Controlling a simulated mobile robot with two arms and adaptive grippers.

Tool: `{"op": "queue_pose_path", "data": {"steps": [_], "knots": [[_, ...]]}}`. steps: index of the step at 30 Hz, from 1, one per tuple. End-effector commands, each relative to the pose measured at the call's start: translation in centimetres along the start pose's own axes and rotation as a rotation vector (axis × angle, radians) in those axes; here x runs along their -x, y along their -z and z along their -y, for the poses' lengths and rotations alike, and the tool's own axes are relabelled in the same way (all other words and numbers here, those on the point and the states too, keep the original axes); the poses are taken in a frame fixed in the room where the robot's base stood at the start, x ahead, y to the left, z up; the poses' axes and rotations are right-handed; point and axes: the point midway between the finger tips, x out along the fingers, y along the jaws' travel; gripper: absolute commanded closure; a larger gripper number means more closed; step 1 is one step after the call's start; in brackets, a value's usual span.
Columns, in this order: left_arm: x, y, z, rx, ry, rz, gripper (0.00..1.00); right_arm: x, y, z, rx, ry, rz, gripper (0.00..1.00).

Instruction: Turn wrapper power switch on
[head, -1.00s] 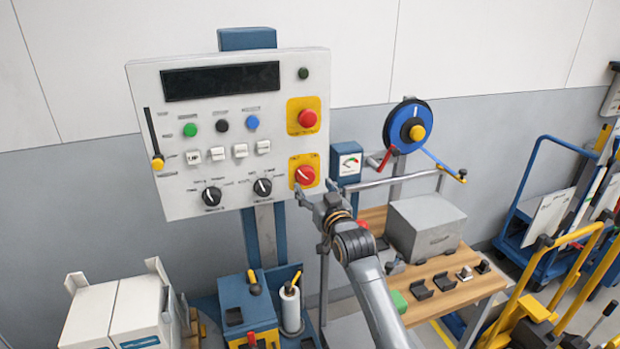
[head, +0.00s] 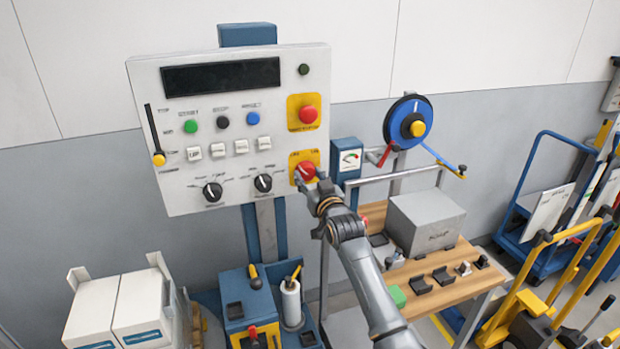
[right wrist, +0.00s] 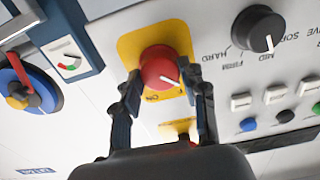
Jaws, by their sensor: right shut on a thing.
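The wrapper power switch is a red round knob (head: 305,170) on a yellow plate (head: 294,158) at the lower right of the white control panel. In the right wrist view the red knob (right wrist: 158,68) has a white pointer line slanting to the lower right, away from the "ON" lettering below left. My right gripper (head: 309,181) is at the panel, its fingertips on the red knob. In the right wrist view its two dark fingers (right wrist: 165,80) are on either side of the knob, shut on it. My left gripper is not in view.
A red button (head: 307,114) on a yellow plate sits above the switch. Black dials (head: 263,183) and a slider (head: 158,159) are to its left. A gauge box (head: 347,160) is close on the right. A workbench with a grey box (head: 426,222) stands below right.

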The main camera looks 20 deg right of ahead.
Motion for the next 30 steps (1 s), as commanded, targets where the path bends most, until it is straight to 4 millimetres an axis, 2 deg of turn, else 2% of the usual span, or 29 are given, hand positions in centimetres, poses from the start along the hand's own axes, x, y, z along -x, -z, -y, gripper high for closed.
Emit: {"op": "queue_pose_path", "data": {"steps": [8, 14, 30], "knots": [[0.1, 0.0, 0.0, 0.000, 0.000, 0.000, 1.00, 0.0, 0.0, 0.0, -0.031, 0.000, 0.000, 0.89], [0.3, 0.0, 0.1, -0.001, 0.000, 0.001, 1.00, 0.0, 0.1, 0.0, -0.127, 0.000, 0.000, 0.89], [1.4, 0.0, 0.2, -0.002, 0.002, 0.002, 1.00, 0.0, 0.1, 0.0, -0.618, 0.000, 0.000, 0.89]]}}
